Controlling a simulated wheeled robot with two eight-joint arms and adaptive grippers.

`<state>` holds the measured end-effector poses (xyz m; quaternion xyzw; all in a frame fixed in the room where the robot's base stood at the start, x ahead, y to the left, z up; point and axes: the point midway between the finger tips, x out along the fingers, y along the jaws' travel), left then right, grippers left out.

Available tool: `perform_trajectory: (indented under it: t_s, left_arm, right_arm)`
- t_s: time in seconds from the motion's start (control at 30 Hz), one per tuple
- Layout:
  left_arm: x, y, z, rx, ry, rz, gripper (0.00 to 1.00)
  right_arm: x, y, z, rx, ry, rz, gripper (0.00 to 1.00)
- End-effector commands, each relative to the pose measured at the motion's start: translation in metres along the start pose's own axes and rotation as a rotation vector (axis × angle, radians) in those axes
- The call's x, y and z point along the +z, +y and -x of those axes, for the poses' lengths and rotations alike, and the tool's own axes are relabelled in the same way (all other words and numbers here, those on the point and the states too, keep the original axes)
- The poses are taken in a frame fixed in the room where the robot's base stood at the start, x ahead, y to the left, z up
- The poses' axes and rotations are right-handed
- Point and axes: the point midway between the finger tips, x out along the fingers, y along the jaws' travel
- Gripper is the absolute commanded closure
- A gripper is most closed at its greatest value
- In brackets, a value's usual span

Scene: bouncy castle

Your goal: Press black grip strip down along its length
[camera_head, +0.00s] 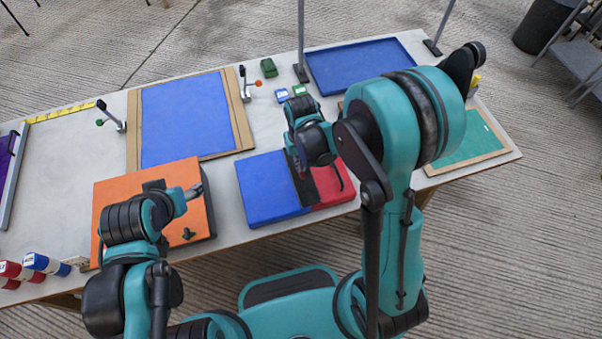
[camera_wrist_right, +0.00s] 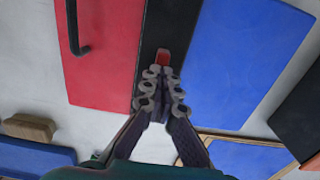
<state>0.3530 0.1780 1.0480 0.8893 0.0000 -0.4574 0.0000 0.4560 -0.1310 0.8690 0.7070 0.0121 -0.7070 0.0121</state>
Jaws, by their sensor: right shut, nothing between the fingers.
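The black grip strip (camera_head: 303,188) lies along the seam between a blue panel (camera_head: 266,188) and a red panel (camera_head: 331,188) at the table's front edge. In the right wrist view the strip (camera_wrist_right: 166,28) runs between the red panel (camera_wrist_right: 103,55) and the blue panel (camera_wrist_right: 240,55). My right gripper (camera_wrist_right: 163,68) is shut, its tips over the strip with a small red patch at them. Contact with the strip cannot be told. In the head view the right gripper (camera_head: 310,160) partly covers the strip's far end. My left gripper (camera_head: 192,193) is over the orange box; its finger state is unclear.
The orange box (camera_head: 110,200) has dark fittings on top. A black handle (camera_wrist_right: 79,38) stands on the red panel. A large blue sheet (camera_head: 185,120) lies on a brown board behind. A blue tray (camera_head: 360,65) lies at the back.

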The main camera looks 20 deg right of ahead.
Motion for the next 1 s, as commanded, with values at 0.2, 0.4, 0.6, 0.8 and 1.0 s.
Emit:
perform_trajectory:
  t_s: [0.2,0.4,0.6,0.8,1.0]
  left_arm:
    - [0.001,0.000,-0.001,0.000,0.000,0.000,0.37]
    - [0.001,0.000,-0.001,0.000,0.000,0.000,0.37]
    - [-0.004,0.000,0.005,0.000,0.000,0.000,0.37]
    - [-0.011,0.000,0.015,0.000,0.000,0.000,0.37]
    - [-0.018,0.000,0.025,0.000,0.000,0.000,0.37]
  right_arm:
    - [0.000,0.000,-0.002,0.000,0.000,0.000,1.00]
    - [0.000,0.000,-0.001,0.000,0.000,0.000,1.00]
    - [0.000,0.000,0.009,0.000,0.000,0.000,1.00]
    - [0.000,0.000,0.026,0.000,0.000,0.000,1.00]
    - [0.000,0.000,0.043,0.000,0.000,0.000,1.00]
